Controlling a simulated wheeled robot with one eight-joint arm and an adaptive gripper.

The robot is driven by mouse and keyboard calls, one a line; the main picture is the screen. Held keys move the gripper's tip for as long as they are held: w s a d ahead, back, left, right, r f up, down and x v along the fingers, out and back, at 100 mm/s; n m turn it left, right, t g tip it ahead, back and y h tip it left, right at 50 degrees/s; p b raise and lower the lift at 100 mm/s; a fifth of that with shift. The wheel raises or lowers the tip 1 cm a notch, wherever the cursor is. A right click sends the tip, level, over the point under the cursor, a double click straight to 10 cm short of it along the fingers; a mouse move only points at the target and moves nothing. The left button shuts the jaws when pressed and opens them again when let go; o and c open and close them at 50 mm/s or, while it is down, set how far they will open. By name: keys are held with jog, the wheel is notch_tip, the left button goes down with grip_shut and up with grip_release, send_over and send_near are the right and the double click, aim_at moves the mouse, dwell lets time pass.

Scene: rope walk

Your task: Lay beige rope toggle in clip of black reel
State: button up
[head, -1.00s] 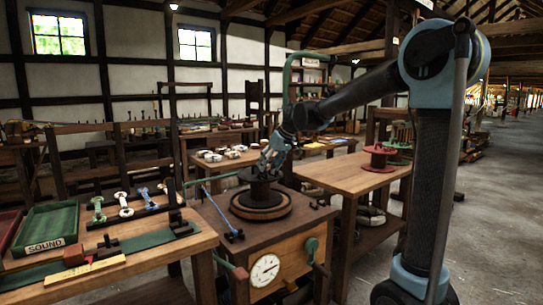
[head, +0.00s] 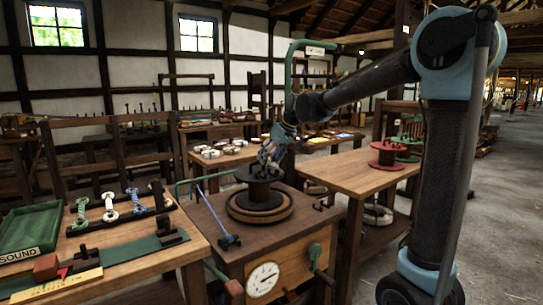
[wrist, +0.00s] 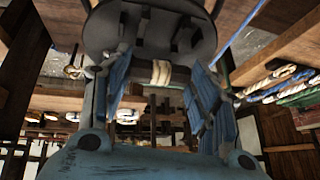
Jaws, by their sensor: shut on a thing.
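The black reel (head: 258,190) stands upright on a round wooden turntable on top of a small cabinet. Its dark flange (wrist: 150,30) fills the top of the wrist view, with dark blocks on its face that may be the clip. My gripper (head: 268,162) is at the reel's upper flange. In the wrist view my gripper (wrist: 162,80) is shut on the beige rope toggle (wrist: 162,72), a dark bar with beige rope around its middle, held crosswise between the fingers. The toggle lies close to the flange; I cannot tell whether it touches the clip. It is too small to make out in the head view.
A left bench holds a green tray (head: 30,233) and a rack with green, white and blue toggles (head: 138,200). A blue rod (head: 216,215) stands on the cabinet, which has a dial (head: 262,279). A red reel (head: 387,154) sits on the right bench (head: 340,172).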

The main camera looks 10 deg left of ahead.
jog(key=shift+s+f, duration=0.15)
jog(key=shift+f, duration=2)
jog(key=shift+f, duration=0.35)
jog(key=o, duration=1)
jog(key=shift+a, duration=0.1)
jog(key=shift+c, duration=0.2)
notch_tip(320, 180, up, 7)
jog(key=shift+r, duration=0.1)
jog(key=v, duration=1.1)
jog(key=shift+d+r, duration=0.25)
jog(key=shift+d, duration=0.05)
